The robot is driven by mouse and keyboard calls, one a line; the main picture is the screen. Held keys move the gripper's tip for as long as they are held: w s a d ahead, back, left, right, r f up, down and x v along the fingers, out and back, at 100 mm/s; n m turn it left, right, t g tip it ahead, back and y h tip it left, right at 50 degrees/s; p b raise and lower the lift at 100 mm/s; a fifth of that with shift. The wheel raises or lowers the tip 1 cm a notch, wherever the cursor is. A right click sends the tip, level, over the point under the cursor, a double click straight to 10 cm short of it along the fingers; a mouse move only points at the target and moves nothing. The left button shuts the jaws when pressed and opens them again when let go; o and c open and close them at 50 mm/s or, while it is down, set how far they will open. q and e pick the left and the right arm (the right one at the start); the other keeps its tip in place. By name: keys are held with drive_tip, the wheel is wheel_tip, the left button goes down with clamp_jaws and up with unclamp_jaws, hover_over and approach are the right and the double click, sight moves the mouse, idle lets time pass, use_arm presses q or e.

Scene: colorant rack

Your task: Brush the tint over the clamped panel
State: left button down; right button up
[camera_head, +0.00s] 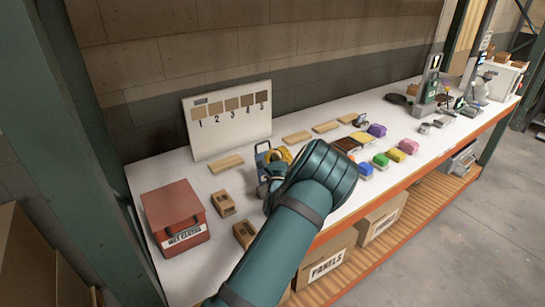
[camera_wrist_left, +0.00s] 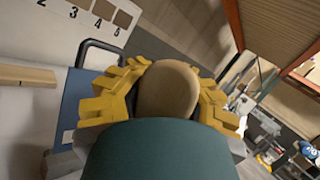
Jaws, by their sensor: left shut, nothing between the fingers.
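My left gripper (camera_head: 281,156) is at the workbench's left half, its yellow fingers partly hidden by my teal wrist. In the left wrist view its fingers (camera_wrist_left: 160,66) are shut, on both sides of a rounded tan form that I cannot identify. A blue fixture with a dark looped bar (camera_head: 263,160) stands right beside the gripper; its blue face also shows in the left wrist view (camera_wrist_left: 72,100). I cannot make out a clamped panel in it or a brush. Several pale wood panels lie on the bench, one nearest the fixture (camera_head: 227,163). My right gripper is out of view.
A red lidded box (camera_head: 175,218) and two wooden blocks (camera_head: 222,204) stand at the left. A numbered swatch board (camera_head: 228,120) leans against the wall. Several small coloured pieces, one green (camera_head: 381,159), lie right of my arm. Cartons (camera_head: 327,262) sit on the lower shelf.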

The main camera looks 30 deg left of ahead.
use_arm(q)
drive_tip(key=w+d+b, duration=0.3)
drive_tip(key=w, duration=0.5)
drive_tip(key=shift+b, duration=0.4)
idle(0.4)
drive_tip(key=shift+w, duration=0.1)
drive_tip(key=s+a, duration=0.2)
drive_tip(key=s, duration=0.5)
drive_tip(key=s+a, duration=0.3)
drive_tip(key=s, duration=0.4)
drive_tip(key=shift+s+a, duration=0.15)
drive_tip(key=shift+a, duration=0.15)
idle(0.9)
drive_tip(key=shift+r+p, duration=1.95)
drive_tip(key=shift+r, duration=1.05)
